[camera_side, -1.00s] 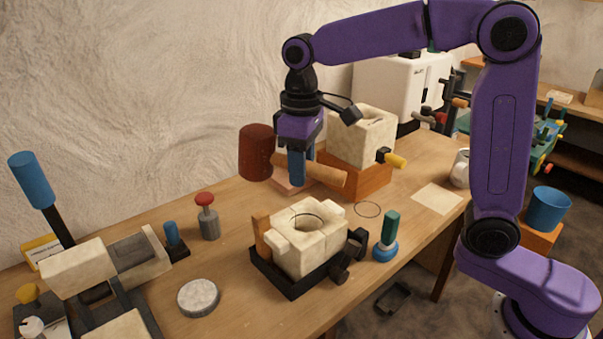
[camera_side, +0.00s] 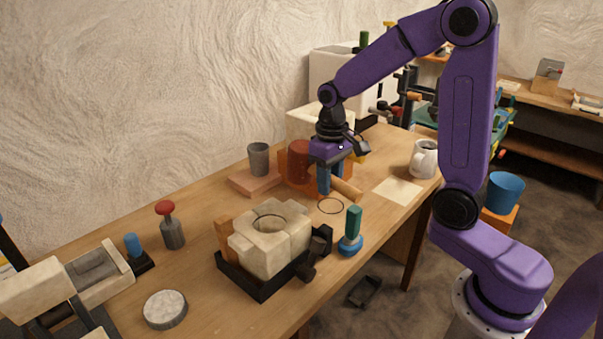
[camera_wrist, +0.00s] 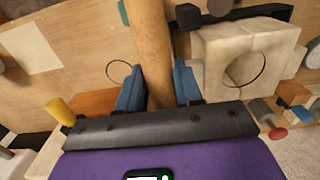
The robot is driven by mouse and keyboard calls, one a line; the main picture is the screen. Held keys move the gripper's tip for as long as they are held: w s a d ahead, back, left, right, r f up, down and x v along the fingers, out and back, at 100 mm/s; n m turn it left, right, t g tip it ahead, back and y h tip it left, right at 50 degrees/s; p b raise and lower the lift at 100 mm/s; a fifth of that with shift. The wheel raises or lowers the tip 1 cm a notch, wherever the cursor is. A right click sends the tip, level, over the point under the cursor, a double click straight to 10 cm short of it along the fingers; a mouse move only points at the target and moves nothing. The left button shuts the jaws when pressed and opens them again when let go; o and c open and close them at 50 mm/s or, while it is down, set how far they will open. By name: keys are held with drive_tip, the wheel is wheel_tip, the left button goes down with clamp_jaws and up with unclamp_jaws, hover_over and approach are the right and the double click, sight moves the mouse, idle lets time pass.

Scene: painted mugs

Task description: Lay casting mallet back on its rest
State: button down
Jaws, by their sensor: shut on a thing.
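The casting mallet has a dark red head (camera_side: 299,165) and a pale wooden handle (camera_side: 347,190). My gripper (camera_side: 331,182) is shut on the handle, with a blue finger on each side. The mallet lies roughly level in front of the orange wooden box (camera_side: 341,167), its head to the left and its handle end to the right. I cannot tell how high it is above the table. In the wrist view the handle (camera_wrist: 150,40) runs up between the fingers (camera_wrist: 158,88), and the head is hidden. I cannot make out which thing is the mallet's rest.
A white block mould (camera_side: 272,258) in a black tray stands in front, beside a green-handled tool with a blue base (camera_side: 352,232). A grey cup (camera_side: 259,158) stands on a low wooden board (camera_side: 240,182). A mug (camera_side: 423,160) stands at right. The paper sheet (camera_side: 398,190) is clear.

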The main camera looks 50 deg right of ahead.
drive_tip(key=d+f, duration=0.3)
drive_tip(key=d, duration=0.3)
drive_tip(key=d+f+g, duration=0.1)
drive_tip(key=d+f, duration=0.2)
drive_tip(key=d, duration=0.3)
drive_tip(key=shift+d+f, duration=0.3)
drive_tip(key=shift+d, duration=0.1)
drive_tip(key=shift+s, duration=0.15)
drive_tip(key=shift+f, duration=2.95)
drive_tip(key=shift+f, duration=1)
drive_tip(key=c, duration=0.7)
unclamp_jaws()
drive_tip(key=shift+o, duration=0.2)
drive_tip(key=shift+r, duration=0.1)
wheel_tip(320, 180, up, 8)
drive_tip(key=w, duration=0.1)
